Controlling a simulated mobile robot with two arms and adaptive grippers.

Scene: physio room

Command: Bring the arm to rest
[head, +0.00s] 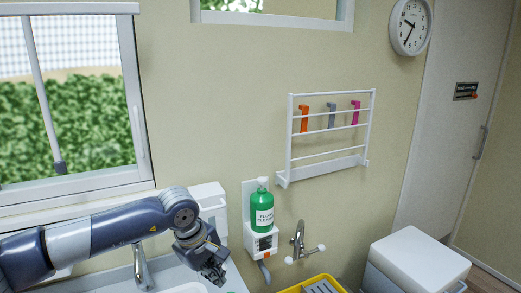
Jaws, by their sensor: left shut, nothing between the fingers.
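My left arm comes in from the lower left, and its gripper (214,272) points down over the grey counter by the sink. The fingers are shut with nothing visible between them. A green pump bottle (262,212) with a white label stands upright to the right of the gripper, on a white wall-mounted holder (250,238). The gripper is apart from the bottle. My right gripper is not in view.
A tap (141,268) rises behind the sink, close to my arm. A wall tap (300,242), a yellow tray (290,290) and a white lidded bin (418,258) are to the right. A white wall rack (330,165) hangs above. A door (435,150) is at far right.

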